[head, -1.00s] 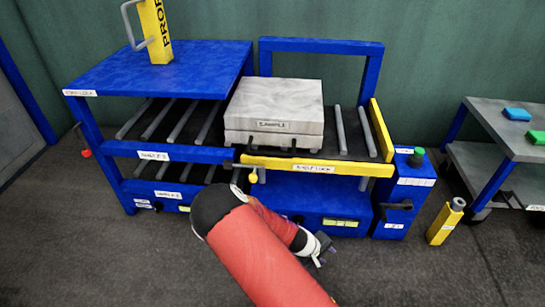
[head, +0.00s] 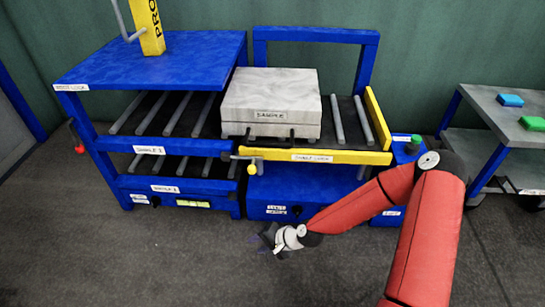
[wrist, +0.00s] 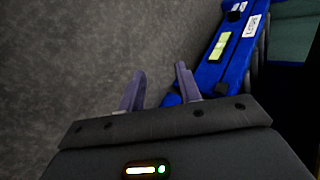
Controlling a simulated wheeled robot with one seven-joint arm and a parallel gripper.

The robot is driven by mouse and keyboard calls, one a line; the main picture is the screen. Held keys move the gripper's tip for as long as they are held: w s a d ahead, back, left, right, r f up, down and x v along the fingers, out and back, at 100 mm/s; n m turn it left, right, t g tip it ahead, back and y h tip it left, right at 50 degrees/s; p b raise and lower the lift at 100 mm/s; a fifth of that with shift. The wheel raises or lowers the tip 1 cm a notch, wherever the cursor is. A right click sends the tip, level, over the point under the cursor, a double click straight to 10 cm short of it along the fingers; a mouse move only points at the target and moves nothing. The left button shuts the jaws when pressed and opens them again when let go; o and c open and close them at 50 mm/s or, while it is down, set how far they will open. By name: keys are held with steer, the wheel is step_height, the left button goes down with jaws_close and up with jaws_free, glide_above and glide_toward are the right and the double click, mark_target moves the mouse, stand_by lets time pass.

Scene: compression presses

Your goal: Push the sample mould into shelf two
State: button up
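The sample mould (head: 270,92) is a light grey block labelled SAMPLE. It sits flat on the roller table (head: 345,112), behind the yellow front bar (head: 315,157). Left of it stands a blue rack with an upper roller shelf (head: 165,112) and a lower roller shelf (head: 165,168). Their labels are too small to read surely. No mould shows on the visible parts of either shelf. My gripper (head: 268,238) is low in front of the table, apart from the mould. In the wrist view my gripper (wrist: 158,74) has its fingers spread with nothing between them.
A yellow handle with a round knob (head: 252,168) sticks out at the front bar's left end. A blue box with a green button (head: 416,139) stands at right, partly behind my arm. A grey side table (head: 480,98) holds blue and green blocks. Floor in front is clear.

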steer(key=w+d+r+m+t+y, duration=0.2)
steer(key=w+d+r+m+t, duration=0.15)
steer(key=w+r, duration=0.55)
steer(key=m+t, duration=0.2)
steer(key=t, duration=0.4)
glide_toward(276, 147)
steer(key=x, duration=0.3)
steer(key=b+x, duration=0.1)
steer(key=x, duration=0.6)
steer(key=shift+w+a+f, duration=0.1)
steer(key=shift+w+a, duration=0.1)
steer(key=shift+w, duration=0.1)
jaws_close()
